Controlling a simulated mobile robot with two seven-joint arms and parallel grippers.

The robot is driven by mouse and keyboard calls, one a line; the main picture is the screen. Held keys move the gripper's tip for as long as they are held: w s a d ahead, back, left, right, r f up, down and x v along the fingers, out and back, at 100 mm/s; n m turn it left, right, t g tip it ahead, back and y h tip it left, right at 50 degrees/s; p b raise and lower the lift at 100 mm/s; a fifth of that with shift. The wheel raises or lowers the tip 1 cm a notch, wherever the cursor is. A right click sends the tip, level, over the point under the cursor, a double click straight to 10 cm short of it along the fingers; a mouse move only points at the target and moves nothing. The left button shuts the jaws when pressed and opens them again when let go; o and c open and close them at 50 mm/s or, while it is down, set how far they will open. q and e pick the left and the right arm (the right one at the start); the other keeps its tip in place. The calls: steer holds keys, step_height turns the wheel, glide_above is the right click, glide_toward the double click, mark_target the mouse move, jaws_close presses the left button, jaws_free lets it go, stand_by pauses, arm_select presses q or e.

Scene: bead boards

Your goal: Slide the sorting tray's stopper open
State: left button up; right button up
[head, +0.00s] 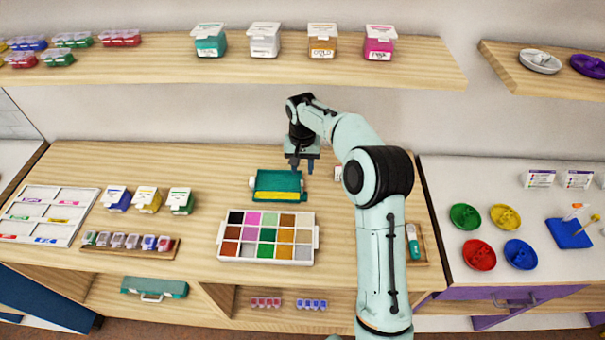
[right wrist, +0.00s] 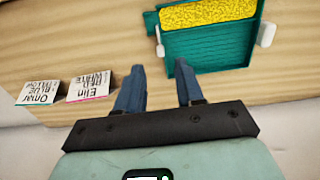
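The teal sorting tray (head: 277,179) lies on the wooden table in the head view, with yellow beads (head: 276,195) along its near side. The right wrist view shows the tray (right wrist: 212,50) from the opposite side. A white tab (right wrist: 266,35) sticks out from one side and a smaller white piece (right wrist: 159,46) sits at the other; I cannot tell which is the stopper. My right gripper (head: 302,166) is open and empty beside the tray's far right corner. Its fingers (right wrist: 159,88) are apart, with the small white piece just beyond them. My left gripper is out of view.
A palette of coloured compartments (head: 228,250) stands nearer than the tray. Two name cards (right wrist: 36,93) (right wrist: 90,84) stand close to the right gripper. Lidded jars (head: 147,199) stand to the left. A shelf (head: 250,68) runs above the back of the table.

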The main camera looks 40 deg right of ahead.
step_height(320, 180, up, 2)
steer(key=shift+r, duration=0.1)
